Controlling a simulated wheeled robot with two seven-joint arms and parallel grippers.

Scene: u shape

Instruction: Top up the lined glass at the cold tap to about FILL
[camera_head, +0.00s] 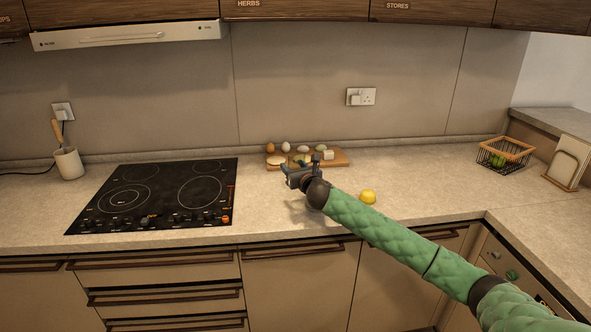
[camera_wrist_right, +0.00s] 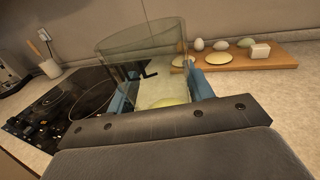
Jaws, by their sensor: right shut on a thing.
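Dark marks show on the glass wall, too small to read. Something pale yellow-green shows low in the glass; I cannot tell whether it is inside or seen through it. The glass is hard to make out in the head view. No tap is in view. My left gripper is not in view.
A black hob (camera_head: 160,195) lies left. A board (camera_head: 335,160) with eggs and other food stands behind the gripper. A lemon (camera_head: 368,197) lies beside my right arm. A wire basket (camera_head: 505,152) and a rack (camera_head: 566,165) stand far right. The counter between is mostly clear.

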